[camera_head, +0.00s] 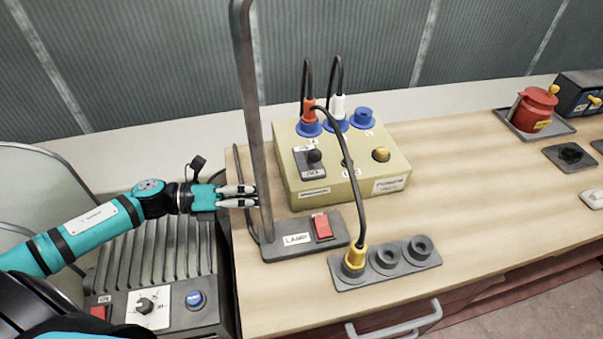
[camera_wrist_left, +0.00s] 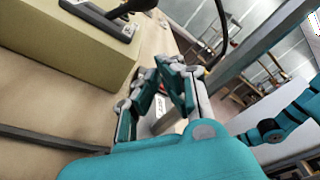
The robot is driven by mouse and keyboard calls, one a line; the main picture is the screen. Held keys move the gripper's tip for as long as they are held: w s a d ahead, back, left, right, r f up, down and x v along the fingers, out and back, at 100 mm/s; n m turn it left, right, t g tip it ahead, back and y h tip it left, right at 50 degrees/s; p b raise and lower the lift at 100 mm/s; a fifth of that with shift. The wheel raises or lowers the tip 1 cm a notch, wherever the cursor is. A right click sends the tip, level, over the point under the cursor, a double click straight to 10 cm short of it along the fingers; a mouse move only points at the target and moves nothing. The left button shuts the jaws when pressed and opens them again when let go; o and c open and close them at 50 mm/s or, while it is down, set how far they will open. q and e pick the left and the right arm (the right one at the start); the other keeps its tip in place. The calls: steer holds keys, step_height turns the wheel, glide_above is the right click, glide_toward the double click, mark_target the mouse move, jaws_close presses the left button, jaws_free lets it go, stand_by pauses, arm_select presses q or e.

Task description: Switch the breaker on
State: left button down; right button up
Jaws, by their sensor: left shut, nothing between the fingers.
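The breaker (camera_head: 314,157) is a black knobbed lever on a small dark plate, on the near left of the yellow-beige power box (camera_head: 345,172). Small labels sit above and below it; I cannot tell its position for sure. In the left wrist view the breaker (camera_wrist_left: 127,27) shows at the top, on the box. My left gripper (camera_head: 256,196) is shut and empty, left of the box beside the lamp pole, apart from the breaker. Its closed fingers (camera_wrist_left: 165,66) also show in the left wrist view. My right gripper is not in view.
The lamp pole (camera_head: 252,110) rises from its base with a red switch (camera_head: 322,226), close to my left gripper. A black cable (camera_head: 352,155) arches to a yellow plug (camera_head: 354,256) in a socket strip (camera_head: 403,265).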

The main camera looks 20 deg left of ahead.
mark_target(300, 192)
arm_select(q)
steer(key=p+x, duration=0.1)
steer(key=x, duration=0.2)
steer(key=p+x, duration=0.1)
steer(key=x, duration=0.1)
steer(key=p+x, duration=0.1)
steer(key=x, duration=0.2)
steer(key=shift+w+d+r, duration=0.2)
steer(key=shift+d+r, duration=0.05)
steer(key=shift+d, duration=0.1)
steer(key=shift+w+a+r+p, duration=0.2)
steer(key=shift+w+r+p, duration=0.2)
steer(key=shift+w, duration=0.3)
steer(key=shift+w+a+r+p, duration=0.15)
steer(key=shift+w+r+p, duration=0.1)
steer(key=shift+w+r, duration=0.35)
steer(key=shift+w+f, duration=0.1)
steer(key=shift+f, duration=0.05)
